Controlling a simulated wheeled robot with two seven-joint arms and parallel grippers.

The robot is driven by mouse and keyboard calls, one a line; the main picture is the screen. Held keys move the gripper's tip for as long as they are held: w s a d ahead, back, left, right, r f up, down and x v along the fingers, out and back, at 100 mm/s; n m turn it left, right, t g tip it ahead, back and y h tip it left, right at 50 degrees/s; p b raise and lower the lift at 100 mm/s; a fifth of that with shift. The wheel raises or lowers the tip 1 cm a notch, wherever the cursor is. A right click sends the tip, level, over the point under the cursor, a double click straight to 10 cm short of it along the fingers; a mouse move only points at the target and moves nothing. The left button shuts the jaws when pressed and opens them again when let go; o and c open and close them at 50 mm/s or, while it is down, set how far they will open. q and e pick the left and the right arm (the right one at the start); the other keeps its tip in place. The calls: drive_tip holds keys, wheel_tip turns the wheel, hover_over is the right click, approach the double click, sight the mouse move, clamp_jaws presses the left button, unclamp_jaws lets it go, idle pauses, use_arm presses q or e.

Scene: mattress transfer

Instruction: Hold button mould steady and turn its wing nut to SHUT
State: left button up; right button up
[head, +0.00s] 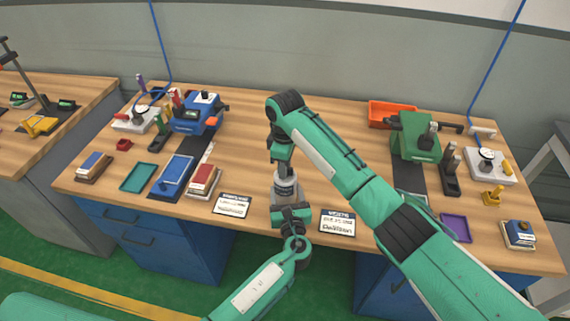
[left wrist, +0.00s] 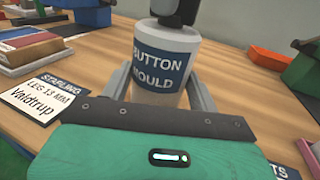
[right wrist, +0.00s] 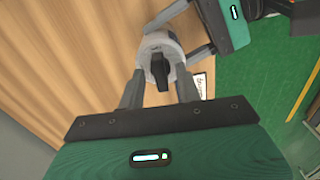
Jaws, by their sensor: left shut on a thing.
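The button mould (head: 287,188) is a pale grey cylinder standing upright near the table's front edge. Its blue label reads BUTTON MOULD in the left wrist view (left wrist: 162,60). My left gripper (head: 288,203) is shut on the mould's body from the front, one finger on each side. The black wing nut (right wrist: 160,71) sits on the mould's top. My right gripper (right wrist: 158,90) points down from above, its fingers apart on either side of the wing nut, with gaps visible. I cannot read any SHUT mark on the top.
Two printed cards flank the mould, one left (head: 232,204) and one right (head: 338,222). A red-topped block (head: 203,180) and blue tray (head: 173,174) lie further left. A green machine (head: 414,136) and orange bin (head: 391,113) stand back right. The wood behind the mould is clear.

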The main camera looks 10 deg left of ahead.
use_arm(q)
drive_tip(key=shift+r, duration=0.1)
use_arm(e)
wheel_tip(320, 180, up, 12)
idle(0.4)
use_arm(q)
drive_tip(key=o, duration=1.5)
drive_tip(key=shift+o, duration=0.2)
drive_tip(key=shift+s, duration=0.1)
